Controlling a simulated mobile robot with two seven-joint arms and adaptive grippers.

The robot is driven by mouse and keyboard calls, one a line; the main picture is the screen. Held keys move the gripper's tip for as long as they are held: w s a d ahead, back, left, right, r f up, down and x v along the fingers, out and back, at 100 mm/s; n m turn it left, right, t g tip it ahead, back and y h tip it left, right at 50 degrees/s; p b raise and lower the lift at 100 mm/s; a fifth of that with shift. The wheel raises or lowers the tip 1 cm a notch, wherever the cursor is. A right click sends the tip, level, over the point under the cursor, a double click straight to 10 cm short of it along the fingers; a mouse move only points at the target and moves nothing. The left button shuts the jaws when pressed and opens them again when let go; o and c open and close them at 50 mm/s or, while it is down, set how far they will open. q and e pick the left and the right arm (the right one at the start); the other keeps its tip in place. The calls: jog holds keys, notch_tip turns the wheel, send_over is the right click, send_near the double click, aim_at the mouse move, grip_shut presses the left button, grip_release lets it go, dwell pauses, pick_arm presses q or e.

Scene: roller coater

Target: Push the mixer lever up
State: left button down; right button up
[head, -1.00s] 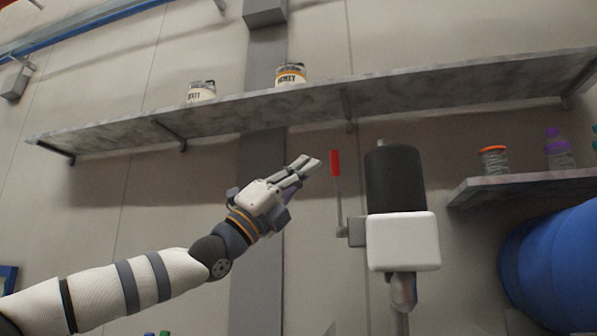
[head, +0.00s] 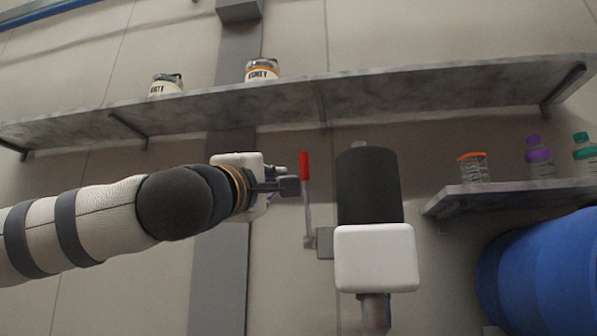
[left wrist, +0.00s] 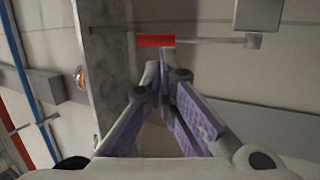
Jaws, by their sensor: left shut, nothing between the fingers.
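The mixer has a black cylinder (head: 368,190) above a white box (head: 376,257). Its lever stands upright on the mixer's left side, with a red handle (head: 304,165) at the top of a thin grey rod (head: 307,212). In the left wrist view the red handle (left wrist: 156,40) and rod lie sideways across the top.
A long wall shelf (head: 320,100) holding two labelled jars runs above my arm. A lower shelf (head: 500,198) at right holds a jar and bottles. A blue drum (head: 540,270) stands below it.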

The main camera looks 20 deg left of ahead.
aim_at(302, 169)
pick_arm(q)
jog(key=x, duration=0.9)
jog(key=shift+w, duration=0.2)
jog(key=shift+w+r, duration=0.15)
jog(key=shift+w, duration=0.05)
jog(key=shift+w+a+r, duration=0.15)
jog(key=shift+w+r, duration=0.2)
jog(key=shift+w, duration=0.15)
